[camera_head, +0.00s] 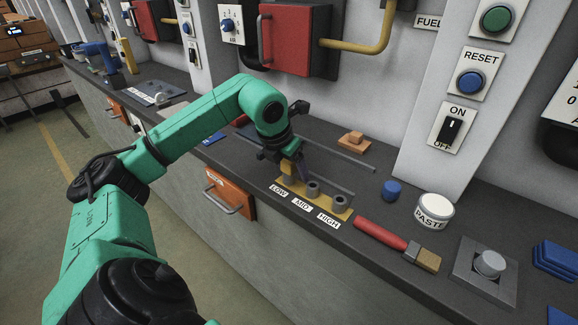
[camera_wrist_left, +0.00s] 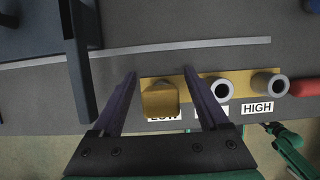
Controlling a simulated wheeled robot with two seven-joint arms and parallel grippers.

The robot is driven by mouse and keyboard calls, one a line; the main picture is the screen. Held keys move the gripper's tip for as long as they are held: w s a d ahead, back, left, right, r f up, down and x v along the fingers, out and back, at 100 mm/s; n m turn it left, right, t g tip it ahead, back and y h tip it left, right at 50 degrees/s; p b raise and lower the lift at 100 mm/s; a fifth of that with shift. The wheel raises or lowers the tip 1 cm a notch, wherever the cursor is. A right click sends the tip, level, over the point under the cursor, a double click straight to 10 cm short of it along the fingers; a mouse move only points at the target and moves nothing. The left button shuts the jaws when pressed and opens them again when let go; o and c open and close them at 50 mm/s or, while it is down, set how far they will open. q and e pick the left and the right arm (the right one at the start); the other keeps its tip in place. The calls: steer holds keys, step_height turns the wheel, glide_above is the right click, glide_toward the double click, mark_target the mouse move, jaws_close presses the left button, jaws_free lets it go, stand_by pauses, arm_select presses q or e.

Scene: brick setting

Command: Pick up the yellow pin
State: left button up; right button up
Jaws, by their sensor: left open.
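The yellow pin (camera_wrist_left: 160,98) stands at the LOW place of a yellow plate (camera_wrist_left: 240,84). In the head view the pin (camera_head: 287,168) is partly hidden by my left gripper (camera_head: 296,165). In the left wrist view my left gripper (camera_wrist_left: 162,82) is open, with one finger on each side of the pin. Gaps show between the pin and both fingers. The MID (camera_head: 312,188) and HIGH (camera_head: 339,203) places hold grey hollow sockets. My right arm shows small at the lower right of the left wrist view; its gripper (camera_wrist_left: 268,127) is too small to read.
A grey rail (camera_head: 340,157) runs behind the plate. An orange drawer (camera_head: 230,192) is in the counter's front.

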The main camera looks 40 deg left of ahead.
arm_select(q)
jaws_close()
steer(key=shift+r, duration=0.15)
